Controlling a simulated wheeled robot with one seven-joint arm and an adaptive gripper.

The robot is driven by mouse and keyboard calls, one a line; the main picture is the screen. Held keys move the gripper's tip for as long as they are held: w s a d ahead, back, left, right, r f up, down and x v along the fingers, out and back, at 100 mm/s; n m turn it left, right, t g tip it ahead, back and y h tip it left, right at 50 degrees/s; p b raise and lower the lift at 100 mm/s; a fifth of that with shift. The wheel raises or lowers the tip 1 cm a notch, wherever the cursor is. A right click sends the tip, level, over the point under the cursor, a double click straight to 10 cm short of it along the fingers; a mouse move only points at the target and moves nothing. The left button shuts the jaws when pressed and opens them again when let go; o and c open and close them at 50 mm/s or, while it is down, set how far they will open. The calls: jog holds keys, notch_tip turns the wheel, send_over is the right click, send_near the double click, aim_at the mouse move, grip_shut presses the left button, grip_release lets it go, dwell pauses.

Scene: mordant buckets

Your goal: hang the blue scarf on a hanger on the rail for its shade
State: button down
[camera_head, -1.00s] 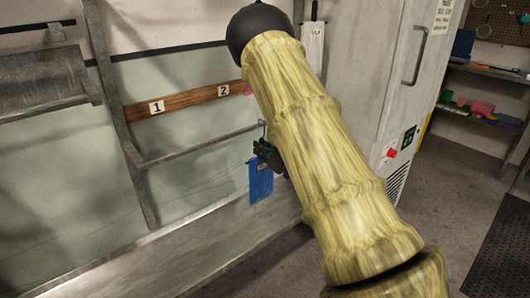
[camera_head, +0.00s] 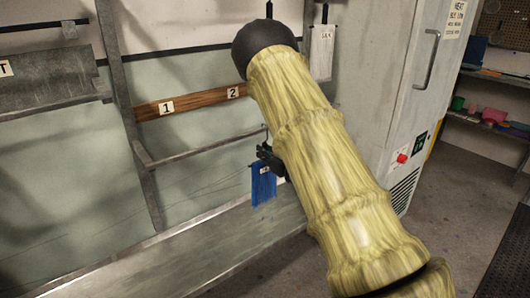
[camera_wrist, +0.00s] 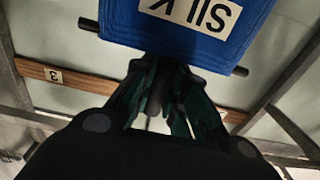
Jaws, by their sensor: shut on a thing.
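The blue scarf (camera_head: 263,186) hangs on a dark hanger held by my gripper (camera_head: 268,158), in front of the wall below the number boards. In the wrist view the scarf (camera_wrist: 222,52) is close and wears a white label reading SILK, upside down there. The dark hanger bar (camera_wrist: 240,71) sticks out past the scarf. My gripper (camera_wrist: 158,95) is shut on the hanger. The metal rail (camera_head: 205,146) runs across below the wooden number board (camera_head: 195,102). My arm hides its right part, and I cannot tell whether the hanger touches it.
Number plates 1 (camera_head: 166,107) and 2 (camera_head: 233,92) are on the board; plate 3 (camera_wrist: 54,75) shows in the wrist view. A metal ledge (camera_head: 160,262) runs below. A grey cabinet (camera_head: 385,90) stands to the right. Open floor (camera_head: 440,215) lies before it.

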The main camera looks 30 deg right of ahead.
dwell(0.3)
jog(key=c, duration=1.3)
grip_release()
jog(key=shift+c, duration=0.2)
jog(key=shift+f, duration=0.1)
jog(key=s+d, duration=0.1)
jog(key=s, duration=1.1)
jog(key=shift+f, duration=0.1)
